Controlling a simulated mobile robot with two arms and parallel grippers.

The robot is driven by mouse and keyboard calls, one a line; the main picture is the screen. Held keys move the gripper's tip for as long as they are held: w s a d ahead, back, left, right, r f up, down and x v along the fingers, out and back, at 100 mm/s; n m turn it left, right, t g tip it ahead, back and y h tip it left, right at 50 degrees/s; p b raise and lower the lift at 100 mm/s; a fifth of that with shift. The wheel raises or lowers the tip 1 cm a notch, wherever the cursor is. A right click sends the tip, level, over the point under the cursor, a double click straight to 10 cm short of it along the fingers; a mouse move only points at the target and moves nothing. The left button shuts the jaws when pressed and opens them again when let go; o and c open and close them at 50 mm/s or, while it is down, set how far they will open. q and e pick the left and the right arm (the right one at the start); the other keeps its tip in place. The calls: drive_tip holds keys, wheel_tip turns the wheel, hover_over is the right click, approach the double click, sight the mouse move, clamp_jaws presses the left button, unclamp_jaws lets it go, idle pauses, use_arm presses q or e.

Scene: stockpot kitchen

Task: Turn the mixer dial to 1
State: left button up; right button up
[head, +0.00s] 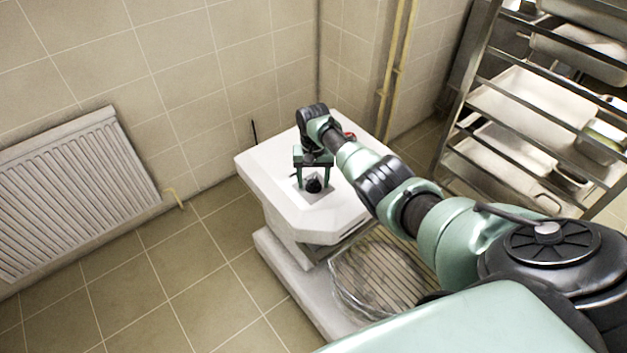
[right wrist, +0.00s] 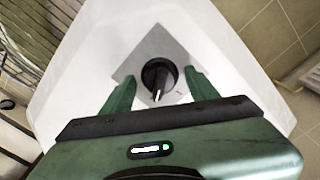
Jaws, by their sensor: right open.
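The mixer (head: 262,178) is a white machine standing in the corner, with a wire-guarded bowl below its top. Its black dial (head: 314,185) sits on a grey square plate on the white top. In the right wrist view the dial (right wrist: 158,76) is round with a light pointer mark, and the plate's markings are too small to read. My right gripper (head: 313,181) is over the plate, its green fingers open on either side of the dial. In the right wrist view the fingers of the gripper (right wrist: 160,86) stand apart from the dial with gaps on both sides. My left gripper is not in view.
A metal rack (head: 520,100) with white trays stands at the right. A white radiator (head: 75,190) is on the left wall. The wire-guarded bowl (head: 375,275) is below the mixer top. Tiled floor (head: 190,290) is clear at the left. A red part (head: 349,136) shows behind my wrist.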

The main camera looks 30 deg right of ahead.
clamp_jaws()
drive_tip(key=shift+n, duration=0.3)
drive_tip(key=n, duration=0.5)
drive_tip(key=shift+n, duration=0.3)
drive_tip(key=n, duration=0.5)
drive_tip(key=shift+w+n, duration=0.1)
drive_tip(key=shift+n, duration=0.2)
drive_tip(key=shift+r, duration=0.1)
unclamp_jaws()
